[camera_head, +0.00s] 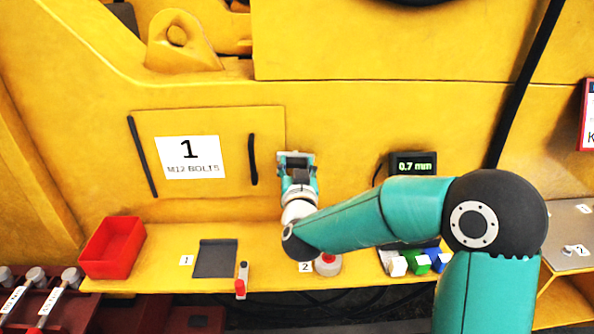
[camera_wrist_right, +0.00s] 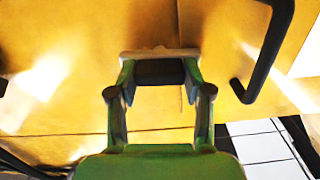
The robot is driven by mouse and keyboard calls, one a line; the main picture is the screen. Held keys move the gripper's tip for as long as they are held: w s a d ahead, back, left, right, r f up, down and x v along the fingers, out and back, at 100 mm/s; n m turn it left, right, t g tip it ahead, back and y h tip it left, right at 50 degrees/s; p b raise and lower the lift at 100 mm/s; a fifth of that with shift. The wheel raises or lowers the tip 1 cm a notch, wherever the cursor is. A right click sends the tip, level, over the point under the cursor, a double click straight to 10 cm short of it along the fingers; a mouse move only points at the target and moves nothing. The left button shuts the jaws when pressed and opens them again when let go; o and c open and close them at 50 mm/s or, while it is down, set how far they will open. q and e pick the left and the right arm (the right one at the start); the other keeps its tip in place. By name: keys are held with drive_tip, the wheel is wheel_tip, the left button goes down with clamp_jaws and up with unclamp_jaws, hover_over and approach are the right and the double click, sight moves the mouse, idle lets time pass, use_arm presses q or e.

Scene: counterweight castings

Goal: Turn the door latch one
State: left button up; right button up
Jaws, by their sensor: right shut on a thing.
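The door (camera_head: 208,185) is a yellow panel with a white label reading "1 M12 BOLTS". A black bar handle (camera_head: 253,159) is near its right edge and also shows in the right wrist view (camera_wrist_right: 268,55). The door lies flush and looks closed. The door latch (camera_wrist_right: 160,72) is a dark block just right of the door's edge, with a pale plate at its far side. My right gripper (camera_head: 296,163) is at the latch, and its fingers are shut on it in the wrist view (camera_wrist_right: 160,85). The fingers hide most of the latch in the head view. My left gripper is not in view.
Below the door is a yellow ledge with a red bin (camera_head: 112,248), a dark plate (camera_head: 215,258), a red-tipped marker (camera_head: 241,280), a red-and-white round item (camera_head: 327,264) and small coloured blocks (camera_head: 419,263). A display (camera_head: 413,165) reads 0.7 mm.

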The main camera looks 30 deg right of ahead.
drive_tip(key=m+b, duration=0.3)
drive_tip(key=b, duration=0.1)
drive_tip(key=m+b, duration=0.7)
drive_tip(key=b, duration=0.1)
drive_tip(key=shift+d+f+m, duration=0.1)
drive_tip(key=shift+f+m, duration=0.2)
drive_tip(key=m+b, duration=0.3)
drive_tip(key=shift+m+b, duration=1)
drive_tip(key=shift+m, duration=0.6)
drive_tip(key=o, duration=1.2)
drive_tip(key=shift+s+d, duration=0.1)
drive_tip(key=shift+c, duration=0.2)
drive_tip(key=shift+r, duration=0.1)
